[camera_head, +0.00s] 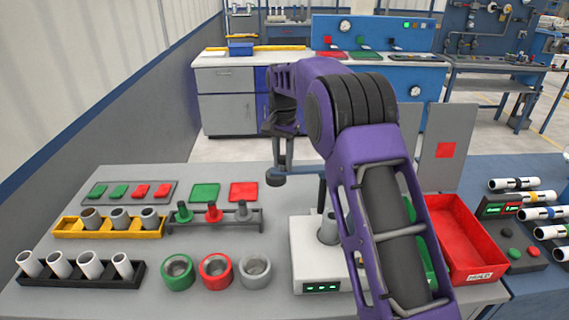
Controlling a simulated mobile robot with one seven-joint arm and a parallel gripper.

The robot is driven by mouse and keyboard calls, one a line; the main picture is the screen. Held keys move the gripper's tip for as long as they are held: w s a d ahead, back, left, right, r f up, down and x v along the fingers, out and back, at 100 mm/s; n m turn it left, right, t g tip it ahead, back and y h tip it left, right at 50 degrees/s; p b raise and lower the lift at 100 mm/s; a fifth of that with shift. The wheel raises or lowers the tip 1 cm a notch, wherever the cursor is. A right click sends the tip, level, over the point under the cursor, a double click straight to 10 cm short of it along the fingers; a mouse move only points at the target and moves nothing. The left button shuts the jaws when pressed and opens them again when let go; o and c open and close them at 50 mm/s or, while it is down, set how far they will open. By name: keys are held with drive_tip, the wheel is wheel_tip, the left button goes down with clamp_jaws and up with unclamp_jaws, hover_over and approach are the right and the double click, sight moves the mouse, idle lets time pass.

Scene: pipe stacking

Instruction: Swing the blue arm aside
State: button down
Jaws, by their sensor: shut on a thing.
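A blue-grey swing arm (302,174) shows in the head view above the white press-like base (306,257). It runs left from a dark upright post (321,194) and has a round end on its left. My gripper (281,154) points down at that left end and is shut on the blue arm, apparently at its upright handle. The exact finger contact is small and partly hidden. My own purple arm hides the base's right side.
A yellow rack (72,228) and black rack (95,277) hold several pipes at left. Green, red and grey rings (216,272) lie left of the base. A red bin (462,232) stands right, near a grey panel (440,147).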

drive_tip(key=shift+w+m, duration=0.3)
drive_tip(key=shift+m, duration=0.1)
drive_tip(key=shift+w+r, duration=0.1)
drive_tip(key=c, duration=0.6)
unclamp_jaws()
wheel_tip(320, 180, up, 12)
idle(0.4)
